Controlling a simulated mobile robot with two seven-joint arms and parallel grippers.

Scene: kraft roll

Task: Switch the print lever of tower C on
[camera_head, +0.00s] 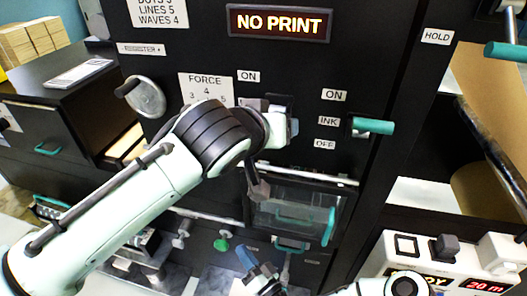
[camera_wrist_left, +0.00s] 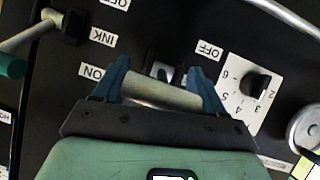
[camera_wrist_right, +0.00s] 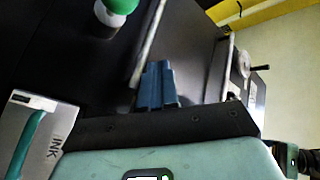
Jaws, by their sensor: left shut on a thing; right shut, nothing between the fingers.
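The black tower front carries a lit NO PRINT sign (camera_head: 279,23); no tower letter is readable. The ON label (camera_head: 248,76) of the print lever shows in the head view. In the left wrist view the grey print lever handle (camera_wrist_left: 160,92) lies between the blue fingers of my left gripper (camera_wrist_left: 162,88), which is shut on it. Its OFF label (camera_wrist_left: 210,50) shows there, upside down. In the head view my left arm hides most of the lever. My right gripper (camera_head: 258,268) is shut and empty, low in front of the tower; its fingers also show in the right wrist view (camera_wrist_right: 160,84).
The ink lever (camera_head: 373,126) with a teal handle stands right of my left gripper. A force dial (camera_wrist_left: 256,84) is close on the other side. A clear-fronted box (camera_head: 295,205) with a teal handle sits below. A control panel (camera_head: 452,262) stands at lower right.

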